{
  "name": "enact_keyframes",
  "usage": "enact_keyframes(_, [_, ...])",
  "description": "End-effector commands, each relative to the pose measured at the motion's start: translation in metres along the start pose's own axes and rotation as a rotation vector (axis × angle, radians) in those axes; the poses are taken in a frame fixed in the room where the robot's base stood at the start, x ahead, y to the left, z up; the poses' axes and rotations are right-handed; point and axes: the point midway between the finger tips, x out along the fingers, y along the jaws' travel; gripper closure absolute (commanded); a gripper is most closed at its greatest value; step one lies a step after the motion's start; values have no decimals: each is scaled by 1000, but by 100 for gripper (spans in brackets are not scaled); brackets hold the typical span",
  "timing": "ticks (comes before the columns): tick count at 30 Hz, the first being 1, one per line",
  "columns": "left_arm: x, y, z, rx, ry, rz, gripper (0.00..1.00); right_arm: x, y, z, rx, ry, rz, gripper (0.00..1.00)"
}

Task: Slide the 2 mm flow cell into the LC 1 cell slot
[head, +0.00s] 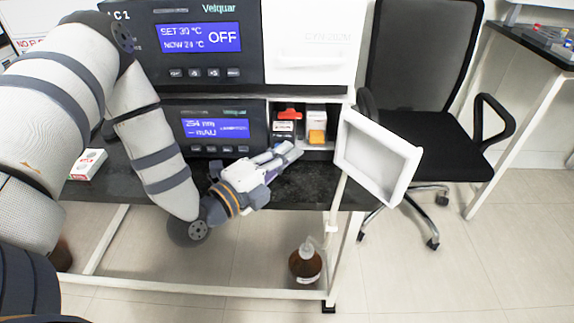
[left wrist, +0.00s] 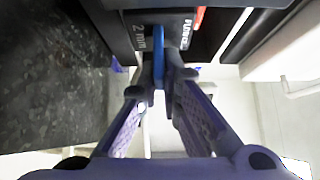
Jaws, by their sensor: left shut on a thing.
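My left gripper (head: 293,150) reaches toward the open bay (head: 329,155) at the right of the lower Velquar unit (head: 219,110). In the left wrist view its fingers (left wrist: 160,78) are shut on a blue upright grip. This belongs to a dark piece marked "2 mm", the 2 mm flow cell (left wrist: 140,30). The cell is at the bay's mouth; how deep it sits is hidden. In the head view I cannot make the cell out clearly. A red-topped item (head: 288,115) and an orange and white box (head: 316,122) are in the bay. My right gripper is not in view.
A white open door (head: 378,158) stands out to the right of the bay, close to my left gripper. The dark bench top (head: 305,185) is clear below the gripper. A small white box (head: 88,164) lies at left. A brown bottle (head: 306,263) is below.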

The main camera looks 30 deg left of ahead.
Motion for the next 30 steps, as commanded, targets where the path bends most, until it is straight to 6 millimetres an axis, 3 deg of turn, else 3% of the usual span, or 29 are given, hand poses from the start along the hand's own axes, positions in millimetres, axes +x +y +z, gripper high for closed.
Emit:
enact_keyframes(15, [33,1,28,2,0,-1,100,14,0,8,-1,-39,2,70])
enact_keyframes(28, [36,3,31,1,0,-1,100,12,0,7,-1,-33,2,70])
enact_keyframes(30, [36,3,30,0,0,-1,83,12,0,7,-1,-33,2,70])
